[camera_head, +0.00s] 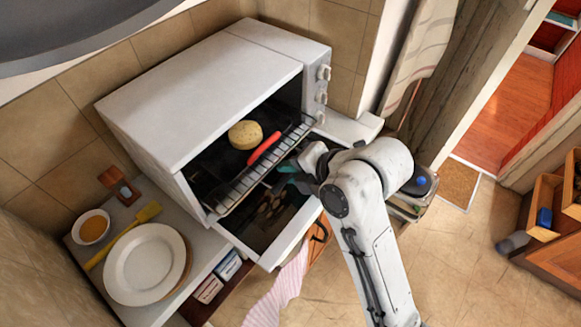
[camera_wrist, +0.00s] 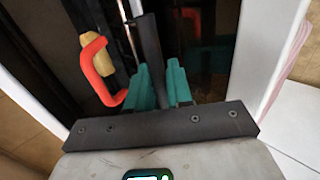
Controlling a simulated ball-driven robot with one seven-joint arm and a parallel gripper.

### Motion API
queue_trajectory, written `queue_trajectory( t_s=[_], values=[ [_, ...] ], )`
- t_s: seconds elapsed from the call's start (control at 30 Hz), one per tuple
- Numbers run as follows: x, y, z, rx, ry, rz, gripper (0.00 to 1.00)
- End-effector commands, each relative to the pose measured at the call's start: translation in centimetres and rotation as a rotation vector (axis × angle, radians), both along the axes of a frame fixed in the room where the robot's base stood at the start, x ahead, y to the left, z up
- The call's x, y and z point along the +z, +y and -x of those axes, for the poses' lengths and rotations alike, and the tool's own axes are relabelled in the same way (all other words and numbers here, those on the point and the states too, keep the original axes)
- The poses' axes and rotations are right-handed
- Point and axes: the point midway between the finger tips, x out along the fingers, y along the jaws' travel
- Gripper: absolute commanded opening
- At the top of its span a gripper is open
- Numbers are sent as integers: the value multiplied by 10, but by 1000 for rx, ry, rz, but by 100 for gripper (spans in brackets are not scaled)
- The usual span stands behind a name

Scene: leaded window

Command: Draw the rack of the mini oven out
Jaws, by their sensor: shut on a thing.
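The mini oven (camera_head: 205,95) is white, with its door (camera_head: 285,243) folded down open. Its wire rack (camera_head: 238,188) lies level at the oven mouth, its front edge a little over the open door. A round yellow item (camera_head: 245,134) sits over the rack, with a red handle-like piece (camera_head: 264,149) in front of it. The red piece also shows in the wrist view (camera_wrist: 91,66), left of the fingers. My gripper (camera_head: 289,172) is at the rack's front edge, its teal fingers (camera_wrist: 160,88) shut on a dark bar that looks like the rack's front rail. The exact contact is partly hidden.
A white plate (camera_head: 147,262), a yellow spatula (camera_head: 124,236) and a small bowl (camera_head: 91,229) stand on the counter left of the oven. Knobs (camera_head: 323,73) line the oven's right side. Open floor (camera_head: 460,260) lies to the right.

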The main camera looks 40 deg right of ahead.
Motion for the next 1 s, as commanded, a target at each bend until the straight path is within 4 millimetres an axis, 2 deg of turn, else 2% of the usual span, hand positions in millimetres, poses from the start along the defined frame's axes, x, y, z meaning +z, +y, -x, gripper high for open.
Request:
queue_trajectory(
  t_s=[0.03,0.23,1.0],
  values=[
    [-9,2,3,3,23,-3,0],
    [-9,1,6,3,24,-4,0],
    [-9,-12,43,3,23,-4,0]
  ],
)
